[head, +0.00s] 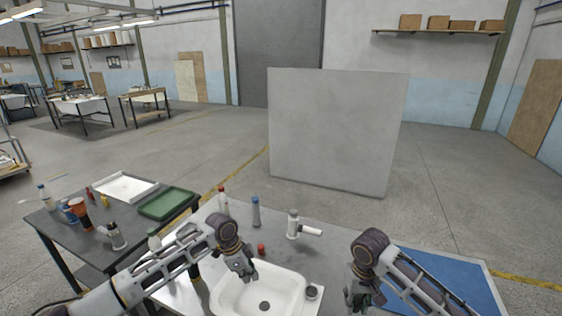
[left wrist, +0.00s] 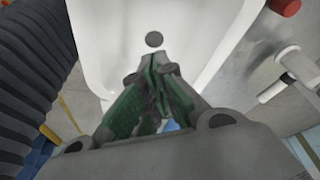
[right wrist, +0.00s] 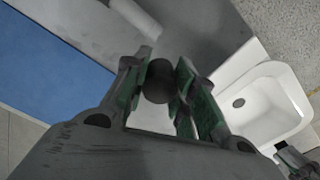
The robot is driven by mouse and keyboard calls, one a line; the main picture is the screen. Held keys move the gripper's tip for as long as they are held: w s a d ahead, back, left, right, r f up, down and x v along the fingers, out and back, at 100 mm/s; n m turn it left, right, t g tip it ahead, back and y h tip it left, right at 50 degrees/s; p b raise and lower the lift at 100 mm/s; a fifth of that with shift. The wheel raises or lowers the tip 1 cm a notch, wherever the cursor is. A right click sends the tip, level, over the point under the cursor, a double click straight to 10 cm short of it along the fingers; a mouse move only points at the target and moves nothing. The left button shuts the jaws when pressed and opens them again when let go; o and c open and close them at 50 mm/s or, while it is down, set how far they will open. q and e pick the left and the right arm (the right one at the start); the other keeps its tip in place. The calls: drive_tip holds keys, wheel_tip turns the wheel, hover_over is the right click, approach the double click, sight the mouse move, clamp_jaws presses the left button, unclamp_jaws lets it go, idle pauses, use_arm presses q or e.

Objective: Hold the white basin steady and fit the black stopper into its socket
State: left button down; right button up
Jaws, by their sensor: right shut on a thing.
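The white basin (head: 228,292) sits on the workbench at the bottom of the head view, with a dark round drain hole (head: 264,306) in its floor. My left gripper (head: 245,274) is over the basin. In the left wrist view its fingers (left wrist: 152,72) come together, and I see nothing between them; the drain hole (left wrist: 154,39) shows just beyond. My right gripper (head: 362,298) is to the right of the basin, apart from it. In the right wrist view it is shut on the dark round stopper (right wrist: 160,82). The basin (right wrist: 262,103) shows at right there, its hole uncovered.
A red cap (head: 261,249), a white fitting (head: 293,225) and bottles (head: 255,212) stand behind the basin. A blue mat (head: 455,280) lies at right. A side table holds a green tray (head: 167,203).

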sight(254, 304)
use_arm(q)
drive_tip(key=shift+w+a+r, duration=0.1)
drive_tip(key=shift+w+a, duration=0.05)
drive_tip(key=shift+a, duration=0.05)
drive_tip(key=shift+f, duration=0.2)
use_arm(e)
drive_tip(key=shift+f, duration=0.1)
